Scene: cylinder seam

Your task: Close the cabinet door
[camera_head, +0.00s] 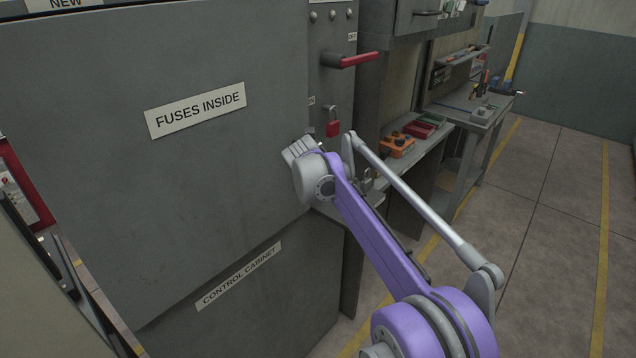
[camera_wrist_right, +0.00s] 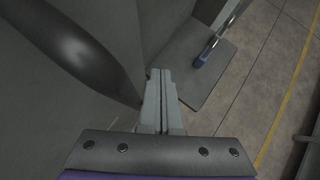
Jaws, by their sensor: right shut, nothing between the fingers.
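The grey cabinet door (camera_head: 110,170) with the "FUSES INSIDE" label fills the left of the head view. Its right edge lies close beside the cabinet's front strip (camera_head: 322,85); I cannot tell whether a gap is left there. My right gripper (camera_head: 291,152) is at the door's right edge, below and right of the label, its fingers pointing at the door. In the right wrist view the right gripper's fingers (camera_wrist_right: 161,75) are together with nothing between them, beside a grey surface. Whether they touch the door is unclear. My left gripper is not in view.
A red lever (camera_head: 352,60) and a red padlock (camera_head: 333,127) are on the cabinet's front strip. The lower panel (camera_head: 250,300) reads "CONTROL CABINET". A workbench (camera_head: 475,112) stands behind to the right. Floor (camera_head: 560,200) at the right is free.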

